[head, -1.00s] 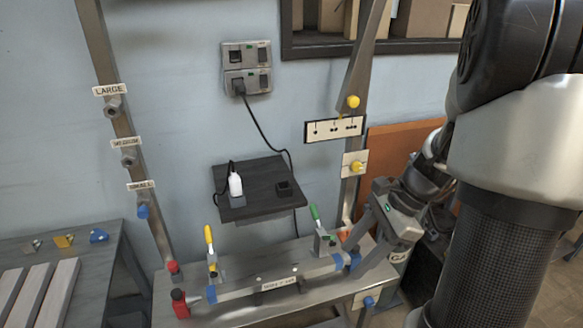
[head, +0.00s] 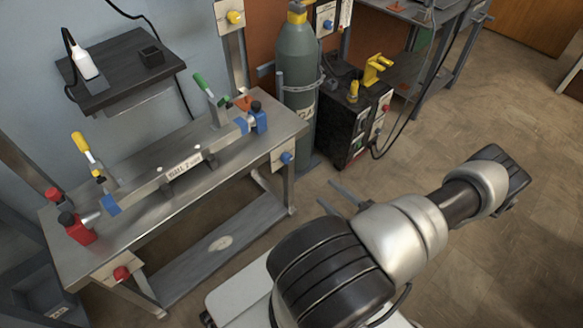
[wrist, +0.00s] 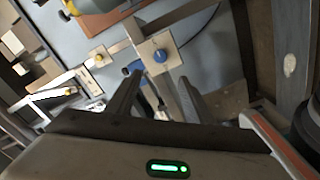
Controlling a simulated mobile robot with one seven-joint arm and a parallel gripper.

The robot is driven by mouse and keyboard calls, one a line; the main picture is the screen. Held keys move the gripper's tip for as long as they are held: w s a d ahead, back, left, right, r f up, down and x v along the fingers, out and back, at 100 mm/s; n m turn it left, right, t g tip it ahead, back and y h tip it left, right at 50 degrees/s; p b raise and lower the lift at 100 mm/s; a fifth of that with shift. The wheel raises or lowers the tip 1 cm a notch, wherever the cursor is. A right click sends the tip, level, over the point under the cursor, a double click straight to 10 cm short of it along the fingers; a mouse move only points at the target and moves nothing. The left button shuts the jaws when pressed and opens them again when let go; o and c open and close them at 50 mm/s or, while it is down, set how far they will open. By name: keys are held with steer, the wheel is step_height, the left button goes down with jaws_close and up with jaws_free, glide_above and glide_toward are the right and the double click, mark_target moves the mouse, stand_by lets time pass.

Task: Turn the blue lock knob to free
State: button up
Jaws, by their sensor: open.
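The blue lock knob (head: 286,158) sits on a pale plate at the right front corner of the steel bench in the head view. In the wrist view the blue knob (wrist: 160,56) shows on its plate, just beyond the gap between my fingertips. My gripper (wrist: 159,78) is open and empty, with one finger on each side of the line to the knob. In the head view its two fingers (head: 329,195) poke out from behind my arm, to the right of the knob and apart from it. The knob's setting is too small to read.
The steel bench (head: 235,143) carries a clamped bar with yellow and green handles. A red knob (head: 122,273) is on its left front plate. A gas cylinder (head: 297,80) and a black machine (head: 355,125) stand behind right. The floor (head: 510,100) at right is open.

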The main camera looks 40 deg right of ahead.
mark_target(289, 160)
steer(key=w, duration=0.5)
steer(key=w+a+b, duration=0.1)
steer(key=w, duration=0.5)
steer(key=w+b, duration=0.1)
steer(key=w, duration=0.5)
steer(key=shift+a, duration=0.2)
steer(key=c, duration=1)
